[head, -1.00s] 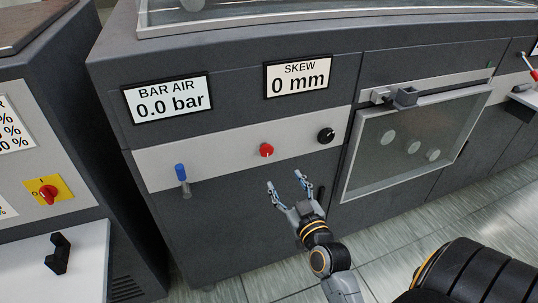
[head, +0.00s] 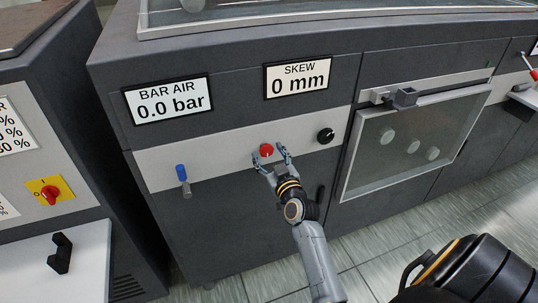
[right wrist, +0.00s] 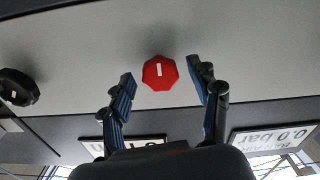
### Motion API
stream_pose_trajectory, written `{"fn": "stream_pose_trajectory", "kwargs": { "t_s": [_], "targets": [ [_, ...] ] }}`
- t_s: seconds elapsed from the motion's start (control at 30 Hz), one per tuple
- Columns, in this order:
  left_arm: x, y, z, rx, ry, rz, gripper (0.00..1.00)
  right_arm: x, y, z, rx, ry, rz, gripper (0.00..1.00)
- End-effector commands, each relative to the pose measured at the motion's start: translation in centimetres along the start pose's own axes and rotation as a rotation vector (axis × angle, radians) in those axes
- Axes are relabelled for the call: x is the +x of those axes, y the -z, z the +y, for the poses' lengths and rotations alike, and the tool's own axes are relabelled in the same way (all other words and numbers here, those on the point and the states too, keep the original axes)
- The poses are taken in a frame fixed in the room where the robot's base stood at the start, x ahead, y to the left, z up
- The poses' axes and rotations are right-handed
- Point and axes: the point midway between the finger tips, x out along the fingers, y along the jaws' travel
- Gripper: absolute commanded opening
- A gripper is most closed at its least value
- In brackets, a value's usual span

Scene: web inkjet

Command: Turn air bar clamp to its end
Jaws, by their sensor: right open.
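A red knob (head: 266,150) with a white mark sits on the machine's light grey strip. It also shows in the right wrist view (right wrist: 160,73), ahead of and between my fingertips. My right gripper (head: 273,159) is open, with its fingers on either side of the knob's front and visible gaps to it. A blue-handled lever (head: 182,174) is on the strip to the left, and a black knob (head: 326,136) is to the right. No label shows which of these controls is the air bar clamp. My left gripper is not in view.
A display (head: 168,97) reads BAR AIR 0.0 bar, and another (head: 298,76) reads SKEW 0 mm. A glass-fronted door (head: 405,143) is to the right. A neighbouring cabinet with a red-and-yellow switch (head: 49,194) stands at left. The floor in front is clear.

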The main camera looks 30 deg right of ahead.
Motion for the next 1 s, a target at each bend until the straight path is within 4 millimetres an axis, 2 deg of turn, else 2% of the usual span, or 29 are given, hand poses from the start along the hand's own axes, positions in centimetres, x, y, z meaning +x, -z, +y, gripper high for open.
{"fn": "stream_pose_trajectory", "kwargs": {
  "t_s": [0.07, 0.33, 0.67, 1.0],
  "targets": [
    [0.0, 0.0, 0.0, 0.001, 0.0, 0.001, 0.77, 0.0, 0.0, 0.0, 0.0, 0.0, 0.0, 0.62],
    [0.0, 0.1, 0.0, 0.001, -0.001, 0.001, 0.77, -0.1, 0.0, 0.0, 0.0, 0.0, 0.0, 0.09],
    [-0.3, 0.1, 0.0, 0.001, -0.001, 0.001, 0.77, -0.1, 0.0, 0.0, 0.036, 0.001, -0.001, 0.07],
    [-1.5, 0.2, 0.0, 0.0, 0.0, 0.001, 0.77, -0.1, 0.1, 0.0, 0.253, 0.001, -0.002, 0.07]
  ]
}}
